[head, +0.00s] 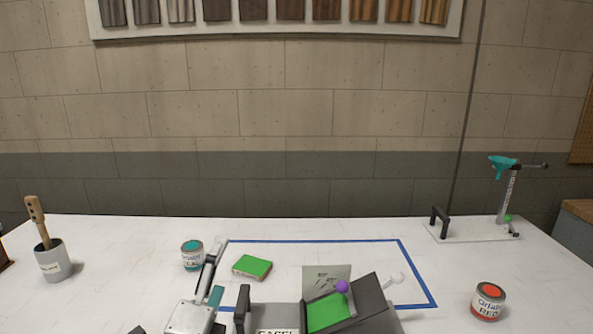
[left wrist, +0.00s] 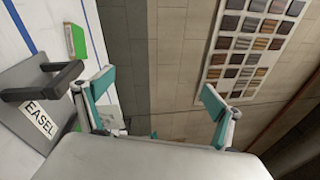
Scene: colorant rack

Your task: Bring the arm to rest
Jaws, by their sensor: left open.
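My left gripper (head: 208,285) is at the bottom of the head view, left of the grey easel (head: 370,297). Its light-coloured fingers have teal pads. In the left wrist view the fingers of my left gripper (left wrist: 158,98) stand wide apart, with nothing between them; the wall shows through the gap. The gripper appears raised near the easel's black handle (left wrist: 42,80), apart from it. My right gripper is not in view.
A teal paint can (head: 192,256) and a green block (head: 252,266) stand close beyond my left gripper. A red can (head: 488,301) is at right, a cup with a wooden stick (head: 52,262) at left, and a funnel stand (head: 475,230) back right. The table's back middle is clear.

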